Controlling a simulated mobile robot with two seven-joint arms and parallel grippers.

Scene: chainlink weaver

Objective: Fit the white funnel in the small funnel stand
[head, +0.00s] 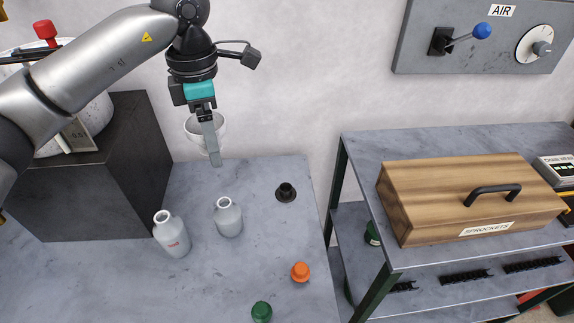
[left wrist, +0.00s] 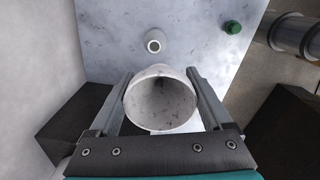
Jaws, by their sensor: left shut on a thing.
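The white funnel (head: 193,127) is held in the air by my left gripper (head: 212,152), above the back of the grey table. In the left wrist view the funnel (left wrist: 160,108) sits between the two fingers of the left gripper (left wrist: 160,72), its wide mouth facing the camera. The gripper is shut on it. Its spout is hidden. The small funnel stand (head: 286,192) appears to be the small black round piece on the table, upright, right of and below the gripper in the head view. The funnel and the stand are apart. My right gripper is not in view.
Two grey-white bottles (head: 171,236) (head: 229,217) stand left of the stand. An orange cap (head: 300,271) and a green cap (head: 261,311) lie nearer. A dark block (head: 105,190) rises at left. A shelf (head: 360,145) with a wooden box (head: 440,190) is at right.

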